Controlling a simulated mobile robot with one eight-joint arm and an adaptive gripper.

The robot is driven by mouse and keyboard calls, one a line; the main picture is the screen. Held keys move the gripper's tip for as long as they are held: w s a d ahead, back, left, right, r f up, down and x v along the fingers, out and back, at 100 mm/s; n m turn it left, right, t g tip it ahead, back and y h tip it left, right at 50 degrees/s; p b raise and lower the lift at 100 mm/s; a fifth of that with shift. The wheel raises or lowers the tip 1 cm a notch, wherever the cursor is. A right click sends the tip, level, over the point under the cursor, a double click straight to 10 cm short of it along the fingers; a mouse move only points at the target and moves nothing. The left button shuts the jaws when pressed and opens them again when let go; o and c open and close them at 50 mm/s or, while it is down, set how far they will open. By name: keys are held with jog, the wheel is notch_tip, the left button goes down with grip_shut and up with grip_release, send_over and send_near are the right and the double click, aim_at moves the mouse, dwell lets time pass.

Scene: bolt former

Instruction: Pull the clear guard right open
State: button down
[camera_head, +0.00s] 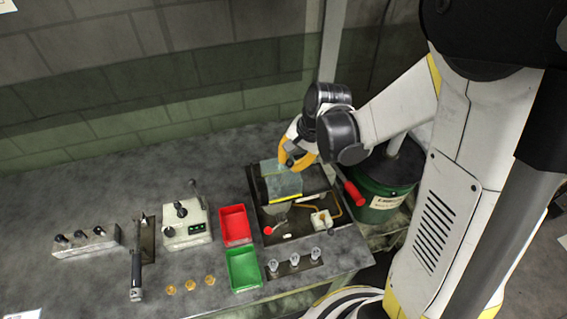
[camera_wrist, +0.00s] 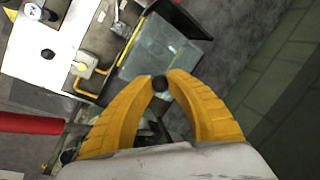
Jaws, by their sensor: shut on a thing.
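The clear guard (camera_head: 283,184) is a pale see-through panel with a yellow strip along its front edge, over the bolt former's dark bed (camera_head: 268,236). It stands tilted at the back of the bed. My gripper (camera_head: 291,163) is at its top edge. In the wrist view the guard (camera_wrist: 152,55) lies just beyond my yellow fingers (camera_wrist: 160,84). The fingertips are closed around a small dark round knob (camera_wrist: 160,83) at the guard's edge. The fingers hide part of the guard's edge and hinge side.
A red bin (camera_head: 235,225) and a green bin (camera_head: 243,269) sit to the left. A control box (camera_head: 186,223) stands farther left. The bench behind is clear.

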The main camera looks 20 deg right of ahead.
jog(key=d+b, duration=0.1)
jog(key=d, duration=0.8)
jog(key=shift+d, duration=0.1)
jog(key=c, duration=1.2)
grip_release()
jog(key=shift+d, duration=0.15)
jog(key=shift+c, duration=0.2)
jog(key=shift+r, duration=0.1)
jog(key=v, duration=1.1)
jog(key=shift+r, duration=0.4)
jog(key=shift+s, duration=0.1)
